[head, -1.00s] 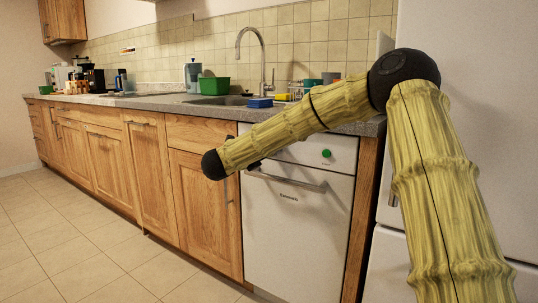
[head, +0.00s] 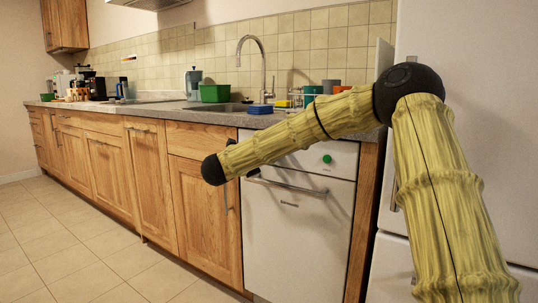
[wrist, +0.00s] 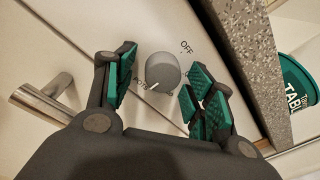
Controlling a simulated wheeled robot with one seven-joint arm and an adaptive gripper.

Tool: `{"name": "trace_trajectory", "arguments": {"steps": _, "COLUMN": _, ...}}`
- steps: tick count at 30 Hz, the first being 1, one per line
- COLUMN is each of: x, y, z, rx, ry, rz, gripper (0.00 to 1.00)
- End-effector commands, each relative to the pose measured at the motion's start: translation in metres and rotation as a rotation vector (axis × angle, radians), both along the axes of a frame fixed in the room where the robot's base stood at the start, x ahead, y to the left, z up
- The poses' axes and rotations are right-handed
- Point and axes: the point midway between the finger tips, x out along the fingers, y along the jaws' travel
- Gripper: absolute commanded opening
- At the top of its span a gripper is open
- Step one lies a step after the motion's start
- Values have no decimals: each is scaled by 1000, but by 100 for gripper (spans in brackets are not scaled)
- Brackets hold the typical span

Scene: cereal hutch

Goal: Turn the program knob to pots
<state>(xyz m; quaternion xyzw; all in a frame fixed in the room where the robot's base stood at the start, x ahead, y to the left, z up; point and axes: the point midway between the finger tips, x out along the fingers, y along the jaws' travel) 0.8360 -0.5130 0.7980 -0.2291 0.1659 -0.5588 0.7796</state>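The grey round program knob (wrist: 162,72) sits on the white dishwasher front (head: 290,225), and in the head view my forearm hides it. Its white pointer mark faces the lower left in the wrist view. A gap shows between the knob and the pads, and I see no contact.
A metal door handle (wrist: 42,98) is left of the gripper in the wrist view. The grey countertop edge (wrist: 243,45) lies to the right, with a teal tub (wrist: 298,88) beyond it. A green button (head: 327,158) is on the dishwasher panel. The floor (head: 60,245) at left is clear.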

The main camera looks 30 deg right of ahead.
Motion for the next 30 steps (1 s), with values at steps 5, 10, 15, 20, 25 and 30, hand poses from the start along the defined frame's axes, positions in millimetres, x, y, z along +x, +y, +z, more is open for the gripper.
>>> {"name": "trace_trajectory", "arguments": {"steps": 5, "x": 0, "y": 0, "z": 0, "rx": -1, "ry": 0, "rz": -1, "gripper": 56}}
{"name": "trace_trajectory", "arguments": {"steps": 10, "x": -1, "y": 3, "z": 1, "rx": -1, "ry": 0, "rz": 1, "gripper": 56}}
{"name": "trace_trajectory", "arguments": {"steps": 15, "x": -6, "y": 20, "z": 1, "rx": -1, "ry": 1, "rz": 1, "gripper": 56}}
{"name": "trace_trajectory", "arguments": {"steps": 20, "x": -15, "y": 48, "z": 1, "rx": -1, "ry": 0, "rz": 3, "gripper": 56}}
{"name": "trace_trajectory", "arguments": {"steps": 25, "x": -25, "y": 77, "z": 1, "rx": -1, "ry": 1, "rz": 2, "gripper": 56}}
{"name": "trace_trajectory", "arguments": {"steps": 30, "x": -33, "y": 99, "z": 0, "rx": -2, "ry": -1, "rz": 1, "gripper": 56}}
